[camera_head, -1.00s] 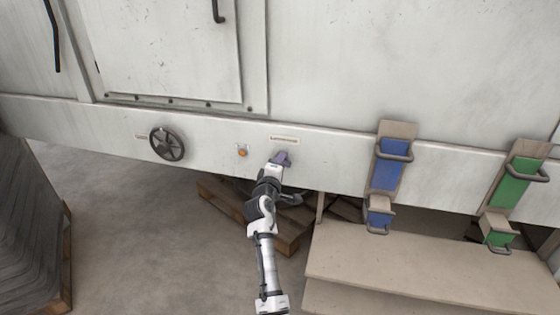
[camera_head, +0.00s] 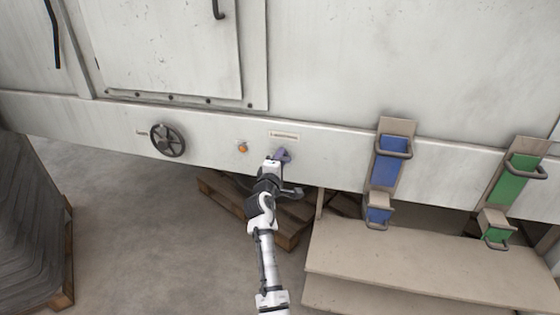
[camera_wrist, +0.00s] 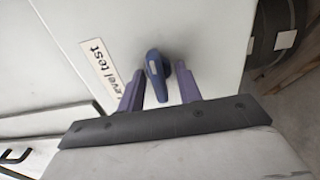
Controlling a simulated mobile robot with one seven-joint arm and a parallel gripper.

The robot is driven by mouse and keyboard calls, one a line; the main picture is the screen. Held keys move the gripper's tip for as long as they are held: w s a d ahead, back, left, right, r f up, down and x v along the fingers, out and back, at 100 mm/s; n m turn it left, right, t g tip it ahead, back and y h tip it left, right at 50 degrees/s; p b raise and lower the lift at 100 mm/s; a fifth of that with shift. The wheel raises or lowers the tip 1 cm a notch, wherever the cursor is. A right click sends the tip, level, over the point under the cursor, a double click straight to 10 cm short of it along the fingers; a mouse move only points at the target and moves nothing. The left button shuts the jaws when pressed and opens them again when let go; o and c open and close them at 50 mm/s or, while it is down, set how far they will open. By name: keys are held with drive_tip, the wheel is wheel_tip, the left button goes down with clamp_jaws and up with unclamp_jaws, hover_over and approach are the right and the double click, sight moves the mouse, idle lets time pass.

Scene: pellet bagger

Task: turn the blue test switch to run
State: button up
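The blue test switch (camera_wrist: 154,66) is a small dark blue knob with an elongated handle on the pale machine panel. It sits beside the white label reading "level test" (camera_wrist: 104,68). My gripper (camera_wrist: 160,68) is open. Its two purple fingers stand on either side of the switch handle, and a gap shows between the handle and each finger. In the head view my gripper (camera_head: 282,154) is at the panel just below the label (camera_head: 284,135). The switch cannot be told apart from the fingers there.
An orange button (camera_head: 242,147) and a dark handwheel (camera_head: 167,141) are on the same panel to the left. Blue (camera_head: 390,158) and green (camera_head: 519,180) handled units stand to the right above a beige step (camera_head: 420,260). A wooden pallet (camera_head: 285,236) lies under the panel.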

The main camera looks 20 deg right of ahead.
drive_tip(key=b+v, duration=0.3)
drive_tip(key=v, duration=1)
drive_tip(key=shift+s+a, duration=0.3)
